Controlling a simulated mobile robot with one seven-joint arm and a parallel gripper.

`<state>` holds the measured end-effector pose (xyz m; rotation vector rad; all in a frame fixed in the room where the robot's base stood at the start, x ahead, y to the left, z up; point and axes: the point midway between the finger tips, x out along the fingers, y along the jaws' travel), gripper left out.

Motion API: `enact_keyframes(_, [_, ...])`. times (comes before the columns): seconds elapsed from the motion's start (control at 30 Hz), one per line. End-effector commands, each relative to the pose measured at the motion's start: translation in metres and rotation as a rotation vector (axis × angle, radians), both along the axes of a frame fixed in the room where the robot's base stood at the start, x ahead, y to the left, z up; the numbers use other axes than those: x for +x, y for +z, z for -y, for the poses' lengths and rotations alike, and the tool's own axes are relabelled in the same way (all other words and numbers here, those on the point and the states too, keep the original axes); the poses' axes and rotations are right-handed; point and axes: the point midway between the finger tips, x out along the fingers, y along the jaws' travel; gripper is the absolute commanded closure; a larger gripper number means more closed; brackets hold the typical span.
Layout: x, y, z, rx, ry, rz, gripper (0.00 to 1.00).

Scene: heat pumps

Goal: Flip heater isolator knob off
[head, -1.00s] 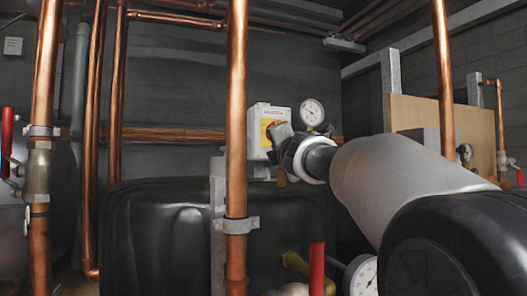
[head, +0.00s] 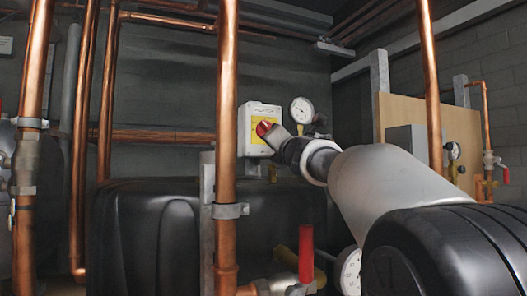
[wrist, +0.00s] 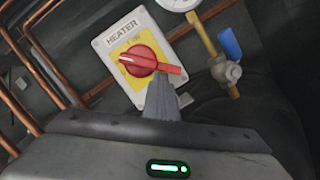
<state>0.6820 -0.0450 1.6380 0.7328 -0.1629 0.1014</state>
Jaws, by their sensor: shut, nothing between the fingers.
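The heater isolator is a white box (head: 246,137) with a yellow plate and a red knob (head: 264,128), on the far side of a copper pipe. In the wrist view the box (wrist: 107,42) is labelled HEATER. There the red knob (wrist: 143,60) lies roughly crosswise in the picture, with its grip reaching right. My gripper (head: 272,132) is shut and empty, coming from the right, with its tips at the knob in the head view. In the wrist view the shut fingertips (wrist: 162,84) overlap the knob's lower edge; I cannot tell whether they touch it.
A vertical copper pipe (head: 226,100) stands just left of the box. A pressure gauge (head: 302,110) sits to its right. A valve with a blue handle (wrist: 229,43) is right of the box. A black tank (head: 150,225) fills the space below. A red lever (head: 306,254) stands low in front.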

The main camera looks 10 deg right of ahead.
Motion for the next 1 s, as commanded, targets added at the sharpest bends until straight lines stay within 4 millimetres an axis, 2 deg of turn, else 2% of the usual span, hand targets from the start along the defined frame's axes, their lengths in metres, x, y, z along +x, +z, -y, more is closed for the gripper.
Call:
enact_keyframes(0.2, [0.001, 0.002, 0.013, -0.191, -0.007, 0.040, 1.00])
enact_keyframes(0.6, [0.005, 0.011, 0.025, -0.534, -0.006, 0.106, 1.00])
enact_keyframes(1.0, [0.006, 0.019, 0.030, -0.722, -0.003, 0.144, 1.00])
